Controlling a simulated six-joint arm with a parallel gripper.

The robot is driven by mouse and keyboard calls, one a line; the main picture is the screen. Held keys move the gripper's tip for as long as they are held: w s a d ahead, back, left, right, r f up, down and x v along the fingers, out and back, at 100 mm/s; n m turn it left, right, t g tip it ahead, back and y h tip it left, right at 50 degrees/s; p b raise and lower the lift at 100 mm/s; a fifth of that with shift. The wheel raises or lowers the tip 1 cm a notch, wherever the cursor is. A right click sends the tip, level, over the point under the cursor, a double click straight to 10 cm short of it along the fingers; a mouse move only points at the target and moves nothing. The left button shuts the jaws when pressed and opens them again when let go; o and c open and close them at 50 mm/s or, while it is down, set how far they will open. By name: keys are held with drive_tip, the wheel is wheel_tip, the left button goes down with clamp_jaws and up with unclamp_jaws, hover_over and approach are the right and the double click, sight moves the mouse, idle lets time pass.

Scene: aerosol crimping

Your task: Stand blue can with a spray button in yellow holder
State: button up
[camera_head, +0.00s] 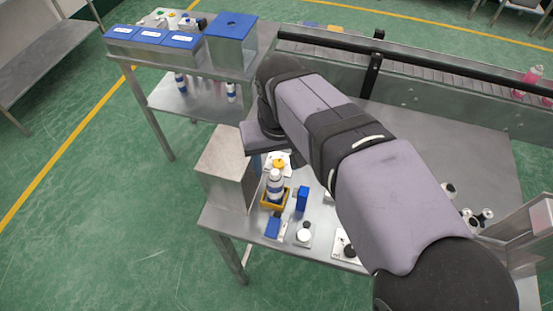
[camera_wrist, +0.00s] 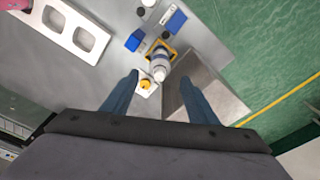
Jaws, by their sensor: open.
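A blue-and-white can (camera_head: 274,184) with a white top stands upright in the yellow holder (camera_head: 284,201) on the metal table. In the wrist view the can (camera_wrist: 159,67) shows from above, inside the yellow holder (camera_wrist: 152,48). I cannot make out a spray button on it. My gripper (camera_wrist: 161,84) is open, with its two blue-grey fingers apart and above the can, not visibly touching it. In the head view my arm hides most of the gripper.
A metal box (camera_head: 226,168) stands just left of the holder. A yellow-topped piece on a white plate (camera_head: 279,163) is behind the can. Blue blocks (camera_head: 302,198) and a white round part (camera_head: 304,235) are close by. A conveyor (camera_head: 430,85) runs along the back.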

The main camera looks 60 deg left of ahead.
drive_tip(key=shift+d+r, duration=0.1)
drive_tip(key=shift+r, duration=0.9)
drive_tip(key=w+d+f+m, duration=0.2)
drive_tip(key=w+d+m, duration=0.1)
drive_tip(key=w+d, duration=0.7)
drive_tip(key=w+d+f+m, duration=0.2)
drive_tip(key=w+d+m, duration=0.1)
drive_tip(key=w+d, duration=0.75)
drive_tip(key=w+d+f+m+h, duration=0.1)
drive_tip(key=d+f+m, duration=0.1)
drive_tip(key=d, duration=0.6)
drive_tip(key=w+d+f+m, duration=0.1)
drive_tip(key=d+f+m, duration=0.1)
drive_tip(key=d, duration=0.6)
drive_tip(key=s+d+f+m, duration=0.2)
drive_tip(key=s+d, duration=0.1)
drive_tip(key=d, duration=0.4)
drive_tip(key=s+d+f+m, duration=0.2)
drive_tip(key=s+d+m, duration=0.1)
drive_tip(key=d, duration=0.3)
drive_tip(key=shift+s+d, duration=0.35)
drive_tip(key=shift+s, duration=0.45)
